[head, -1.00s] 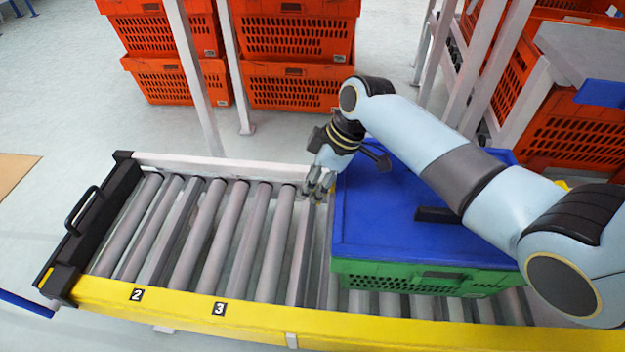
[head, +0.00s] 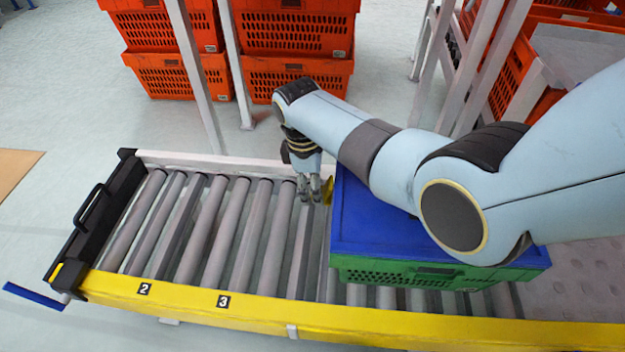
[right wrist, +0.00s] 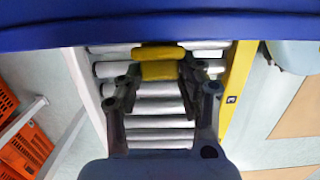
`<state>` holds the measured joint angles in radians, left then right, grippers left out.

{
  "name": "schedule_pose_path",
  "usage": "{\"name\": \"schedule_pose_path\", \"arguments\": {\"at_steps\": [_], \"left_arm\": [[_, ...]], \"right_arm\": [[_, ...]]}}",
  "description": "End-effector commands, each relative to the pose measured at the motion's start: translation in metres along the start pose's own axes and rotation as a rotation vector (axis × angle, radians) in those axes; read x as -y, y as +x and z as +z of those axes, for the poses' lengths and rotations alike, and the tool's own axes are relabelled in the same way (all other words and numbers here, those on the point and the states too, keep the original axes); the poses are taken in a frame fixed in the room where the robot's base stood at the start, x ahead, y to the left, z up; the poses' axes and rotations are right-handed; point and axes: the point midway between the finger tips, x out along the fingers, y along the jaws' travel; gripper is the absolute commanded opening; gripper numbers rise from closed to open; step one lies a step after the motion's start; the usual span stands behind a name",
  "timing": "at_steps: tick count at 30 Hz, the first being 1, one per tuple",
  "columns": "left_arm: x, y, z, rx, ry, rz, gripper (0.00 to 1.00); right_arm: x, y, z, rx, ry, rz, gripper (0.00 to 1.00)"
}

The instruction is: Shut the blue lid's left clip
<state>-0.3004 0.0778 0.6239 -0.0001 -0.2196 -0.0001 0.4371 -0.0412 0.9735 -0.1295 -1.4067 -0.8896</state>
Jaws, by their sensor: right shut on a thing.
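The blue lid (head: 375,228) lies on a green crate (head: 400,275) on the roller conveyor. It shows as a blue band in the right wrist view (right wrist: 160,28). The yellow left clip (head: 328,188) is at the lid's left edge. In the right wrist view the clip (right wrist: 160,70) sits between the two fingers, just beyond the lid's edge. My right gripper (head: 314,196) points down beside that edge, shut on the clip. It also shows in the right wrist view (right wrist: 160,84). My right arm covers part of the lid. My left gripper is out of view.
The conveyor rollers (head: 215,230) left of the crate are empty. A yellow rail (head: 260,308) runs along the near side and a pale rail (head: 215,162) along the far side. Stacked orange totes (head: 297,80) and white posts (head: 195,75) stand behind.

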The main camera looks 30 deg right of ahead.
Motion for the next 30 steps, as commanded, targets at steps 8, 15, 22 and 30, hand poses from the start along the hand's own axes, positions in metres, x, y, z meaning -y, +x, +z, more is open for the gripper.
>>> {"name": "schedule_pose_path", "arguments": {"at_steps": [8,15,22,30], "left_arm": [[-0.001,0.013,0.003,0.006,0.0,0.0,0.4],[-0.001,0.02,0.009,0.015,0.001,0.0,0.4],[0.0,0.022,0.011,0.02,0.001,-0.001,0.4],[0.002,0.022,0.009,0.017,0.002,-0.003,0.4]], "right_arm": [[0.0,0.01,0.001,0.19,-0.002,-0.001,0.06],[0.0,0.012,0.004,0.285,0.0,-0.001,0.06],[0.001,0.013,0.005,0.318,0.0,-0.002,0.06],[0.001,0.012,0.005,0.321,0.0,-0.002,0.06]]}}
